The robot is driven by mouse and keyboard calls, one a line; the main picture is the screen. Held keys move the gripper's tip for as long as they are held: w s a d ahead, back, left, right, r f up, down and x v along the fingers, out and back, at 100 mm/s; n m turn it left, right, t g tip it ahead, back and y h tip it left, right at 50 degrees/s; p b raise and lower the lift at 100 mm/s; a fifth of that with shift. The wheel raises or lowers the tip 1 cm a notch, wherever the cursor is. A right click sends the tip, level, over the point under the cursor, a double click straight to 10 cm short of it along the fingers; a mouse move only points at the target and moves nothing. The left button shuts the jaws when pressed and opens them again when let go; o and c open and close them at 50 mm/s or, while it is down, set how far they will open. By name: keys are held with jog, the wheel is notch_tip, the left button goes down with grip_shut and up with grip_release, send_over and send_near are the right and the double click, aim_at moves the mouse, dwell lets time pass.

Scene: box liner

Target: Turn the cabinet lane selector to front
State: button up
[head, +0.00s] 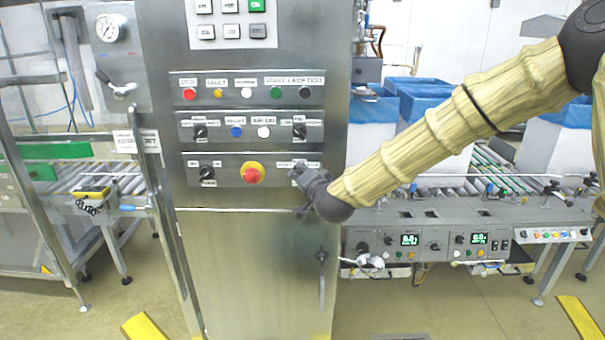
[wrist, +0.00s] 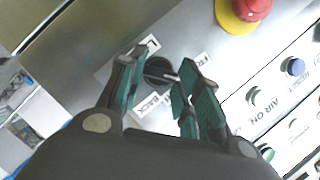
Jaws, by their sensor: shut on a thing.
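The lane selector (wrist: 158,70) is a black round knob with a pale pointer mark on the steel cabinet front. In the wrist view it sits between the teal-padded fingers of my gripper (wrist: 157,82), which is shut on it. Partly hidden labels beginning "L", "FR" and "BA" surround the knob. The pale mark points to the right in the wrist view; its exact alignment with a label is unclear. In the head view my gripper (head: 303,182) is at the right end of the lowest control row and hides the knob.
A red emergency button (head: 251,173) on a yellow ring sits left of my gripper on the same row. Another black selector (head: 207,172) is farther left. Rows of buttons lie above, and a door handle (head: 322,280) is below. A roller conveyor (head: 450,190) stands at the right.

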jog(key=shift+n+h+p, duration=0.3)
jog(key=shift+n+p, duration=0.1)
jog(key=shift+n, duration=0.2)
dwell(0.3)
jog(key=o, duration=1)
jog(key=shift+s, duration=0.1)
jog(key=v, duration=1.2)
jog(key=shift+a+r, duration=0.15)
jog(key=shift+r, duration=0.05)
